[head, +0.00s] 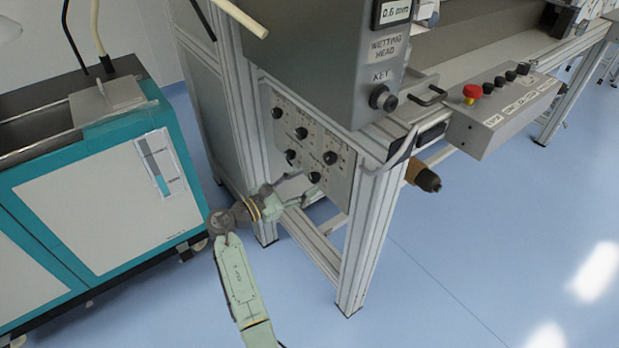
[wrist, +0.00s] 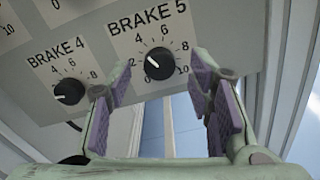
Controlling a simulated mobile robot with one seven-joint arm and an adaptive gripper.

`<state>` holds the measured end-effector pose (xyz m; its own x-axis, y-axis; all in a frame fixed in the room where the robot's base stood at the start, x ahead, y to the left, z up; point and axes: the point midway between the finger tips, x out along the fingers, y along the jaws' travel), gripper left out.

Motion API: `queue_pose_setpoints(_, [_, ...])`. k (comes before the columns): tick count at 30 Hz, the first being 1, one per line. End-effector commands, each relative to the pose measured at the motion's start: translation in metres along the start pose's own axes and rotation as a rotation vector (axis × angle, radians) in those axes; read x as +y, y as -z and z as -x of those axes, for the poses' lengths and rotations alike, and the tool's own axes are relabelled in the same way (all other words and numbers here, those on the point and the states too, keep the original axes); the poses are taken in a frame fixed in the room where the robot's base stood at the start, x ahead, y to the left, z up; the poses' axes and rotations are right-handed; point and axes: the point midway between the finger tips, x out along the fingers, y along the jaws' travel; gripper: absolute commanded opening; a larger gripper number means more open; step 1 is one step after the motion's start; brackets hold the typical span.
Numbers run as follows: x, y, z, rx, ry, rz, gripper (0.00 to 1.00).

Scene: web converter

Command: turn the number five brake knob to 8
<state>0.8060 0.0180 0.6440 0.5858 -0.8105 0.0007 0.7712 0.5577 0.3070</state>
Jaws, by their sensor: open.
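In the wrist view, the black number five brake knob (wrist: 160,63) sits on a grey panel under the label BRAKE 5. Its white pointer line points left and slightly up, near the 2. My gripper (wrist: 160,76) is open, with purple-padded fingers to the left and right below the knob. The fingers appear apart from the knob, and nothing is between them. In the head view, my gripper (head: 304,187) is by the lower part of the knob panel (head: 310,140). The labels are too small to read there.
The brake 4 knob (wrist: 69,91) is left of my left finger. A metal frame leg (head: 368,240) stands right of the panel. A teal and white cabinet (head: 90,200) stands to the left. A control box with a red button (head: 472,92) juts out at right. The blue floor in front is open.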

Motion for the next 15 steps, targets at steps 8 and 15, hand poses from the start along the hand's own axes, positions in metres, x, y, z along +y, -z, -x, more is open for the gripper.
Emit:
queue_pose_setpoints(8, [0.001,0.000,-0.027,0.001,-0.001,-0.001,0.47])
queue_pose_setpoints(15, [0.001,0.000,-0.028,0.001,-0.002,-0.002,0.47])
